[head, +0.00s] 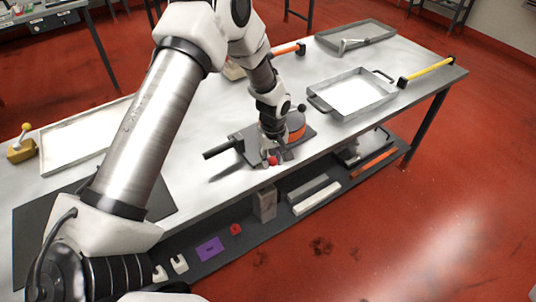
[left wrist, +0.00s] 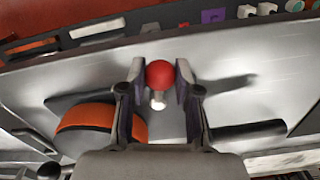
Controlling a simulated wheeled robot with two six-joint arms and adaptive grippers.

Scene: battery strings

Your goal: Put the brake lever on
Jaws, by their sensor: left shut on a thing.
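My left gripper (head: 278,157) is low over the table's front edge and also shows in the left wrist view (left wrist: 160,70). It is shut on a lever with a red ball knob (left wrist: 160,75); the knob and a short pale stem show between the fingers. The knob also shows in the head view (head: 272,160). Close beside is a dark base plate (left wrist: 62,103) with an orange-and-black drum (left wrist: 88,118) and a black bar handle (head: 220,149). I cannot tell whether the lever touches the plate. My right gripper is not in view.
A grey tray with handles (head: 352,93) and a yellow-handled tool (head: 428,73) lie to the right. A white-lined tray (head: 80,136) and a yellow-knobbed piece (head: 22,148) lie left. The lower shelf holds a purple piece (head: 209,248) and several blocks. The table's middle is partly free.

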